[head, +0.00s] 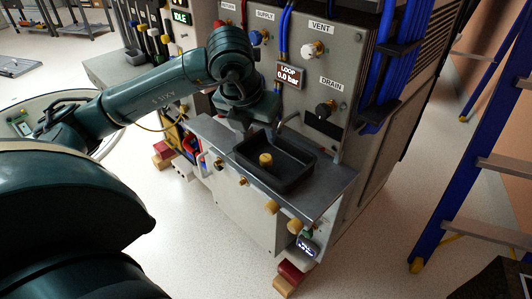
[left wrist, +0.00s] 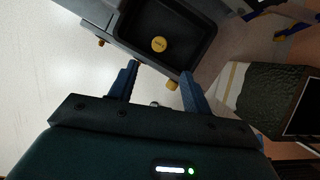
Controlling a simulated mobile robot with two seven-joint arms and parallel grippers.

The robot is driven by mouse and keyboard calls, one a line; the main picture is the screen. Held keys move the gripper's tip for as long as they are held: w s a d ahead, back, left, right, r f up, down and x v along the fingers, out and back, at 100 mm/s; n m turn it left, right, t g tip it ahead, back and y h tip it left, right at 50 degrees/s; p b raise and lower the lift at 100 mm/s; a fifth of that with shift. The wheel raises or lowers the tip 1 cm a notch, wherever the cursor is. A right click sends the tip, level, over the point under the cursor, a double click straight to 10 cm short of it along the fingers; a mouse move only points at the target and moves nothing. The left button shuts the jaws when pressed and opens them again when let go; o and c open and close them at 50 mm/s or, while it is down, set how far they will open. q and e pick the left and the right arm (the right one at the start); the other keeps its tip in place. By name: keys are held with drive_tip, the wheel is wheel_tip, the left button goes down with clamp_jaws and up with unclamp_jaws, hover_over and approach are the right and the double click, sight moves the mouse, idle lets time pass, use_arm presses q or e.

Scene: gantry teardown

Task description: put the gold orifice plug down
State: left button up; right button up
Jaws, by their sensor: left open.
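The gold orifice plug (head: 266,160) stands on the floor of a black tray (head: 290,184) on the grey ledge. In the left wrist view the plug (left wrist: 158,44) shows as a small gold disc in the dark tray (left wrist: 203,56), beyond my fingertips. My left gripper (head: 262,132) is over the back-left side of the tray. In the left wrist view its two blue fingers (left wrist: 159,70) are spread with nothing between them. The plug is apart from the fingers. My right gripper is not in view.
The ledge (head: 334,192) has bare metal right of the tray. Gold knobs (head: 271,207) stick out below its front edge. Behind it rises the grey panel with VENT and DRAIN valves (head: 325,108) and blue hoses. A blue ladder (head: 470,150) stands at the right.

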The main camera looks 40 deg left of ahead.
use_arm(q)
drive_tip(key=s+d+f+m+g+h, duration=0.1)
drive_tip(key=s+d+f+h, duration=0.15)
drive_tip(key=d, duration=0.35)
drive_tip(key=s+d+f+m+g+h, duration=0.1)
drive_tip(key=s+d+g+h, duration=0.15)
drive_tip(key=d, duration=0.25)
drive_tip(key=s+d+f+m+g+h, duration=0.1)
drive_tip(key=s+d+f+m+h, duration=0.1)
drive_tip(key=d+h, duration=0.3)
drive_tip(key=s+d+r+n+t+h, duration=0.2)
drive_tip(key=s+d+r+n+h, duration=0.35)
drive_tip(key=d+r+h, duration=0.4)
drive_tip(key=w+a+f+n+t+y, duration=0.35)
drive_tip(key=n+t, duration=0.45)
drive_tip(key=n, duration=0.3)
drive_tip(key=w+a+f+n+t+y, duration=0.35)
drive_tip(key=n+t, duration=0.45)
drive_tip(key=n, duration=0.4)
drive_tip(key=s+a+f+n+g+y, duration=0.1)
drive_tip(key=s+f+n+g+y, duration=0.1)
drive_tip(key=f, duration=0.6)
drive_tip(key=s+a+f+n+g+y, duration=0.1)
drive_tip(key=s+f+n+g+y, duration=0.2)
drive_tip(key=f, duration=0.4)
drive_tip(key=s+n+y, duration=0.1)
drive_tip(key=n+y, duration=0.1)
drive_tip(key=shift+s+f+n, duration=0.35)
drive_tip(key=shift+s+f, duration=0.05)
